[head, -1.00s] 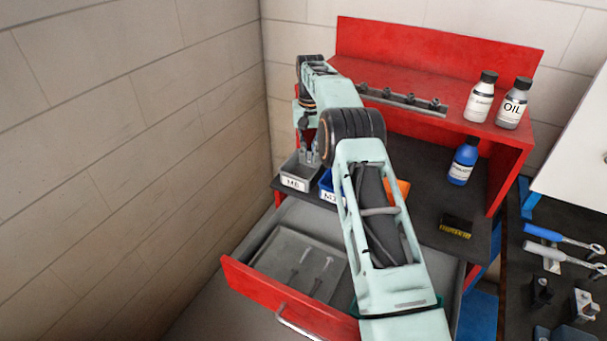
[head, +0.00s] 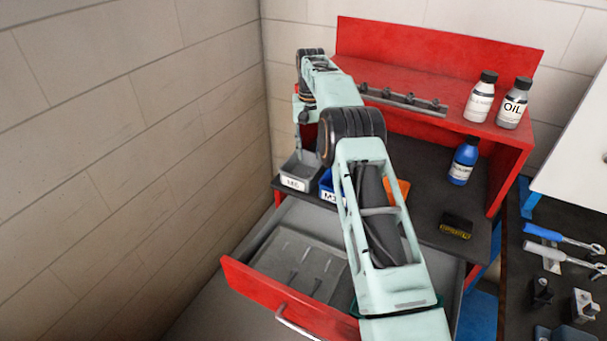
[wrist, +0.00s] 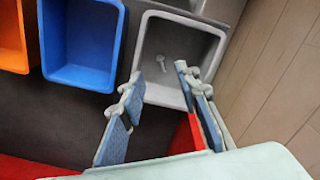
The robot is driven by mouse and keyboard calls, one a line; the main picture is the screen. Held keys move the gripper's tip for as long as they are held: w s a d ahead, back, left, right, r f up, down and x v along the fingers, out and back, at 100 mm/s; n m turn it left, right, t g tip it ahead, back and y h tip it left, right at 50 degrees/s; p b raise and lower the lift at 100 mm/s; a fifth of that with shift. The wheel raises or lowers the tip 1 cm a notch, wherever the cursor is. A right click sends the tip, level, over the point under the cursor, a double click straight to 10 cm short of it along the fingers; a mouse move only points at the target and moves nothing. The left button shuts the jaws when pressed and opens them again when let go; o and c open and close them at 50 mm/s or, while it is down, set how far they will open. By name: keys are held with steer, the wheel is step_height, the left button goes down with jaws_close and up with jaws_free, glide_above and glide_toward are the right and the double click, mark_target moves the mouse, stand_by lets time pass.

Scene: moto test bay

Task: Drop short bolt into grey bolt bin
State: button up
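The grey bolt bin (wrist: 153,92) is below my gripper in the wrist view. In the head view it stands at the left end of the bench (head: 295,183), with a white label on its front. A short bolt (wrist: 187,80) lies on the floor of this bin, apart from both fingers. My gripper (wrist: 163,80) is open and empty, with its fingers spread above the bin. In the head view the fingers are mostly hidden or too small to make out.
A blue bin (wrist: 80,78) and an orange bin (wrist: 12,60) stand beside the grey bin. The red drawer (head: 285,292) is open, with bolts (head: 304,265) lying in its tray. Bottles (head: 481,97) stand on the red shelf. A wall runs along the left.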

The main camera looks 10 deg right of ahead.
step_height(320, 180, up, 6)
steer(key=shift+f, duration=0.2)
stand_by(0.5)
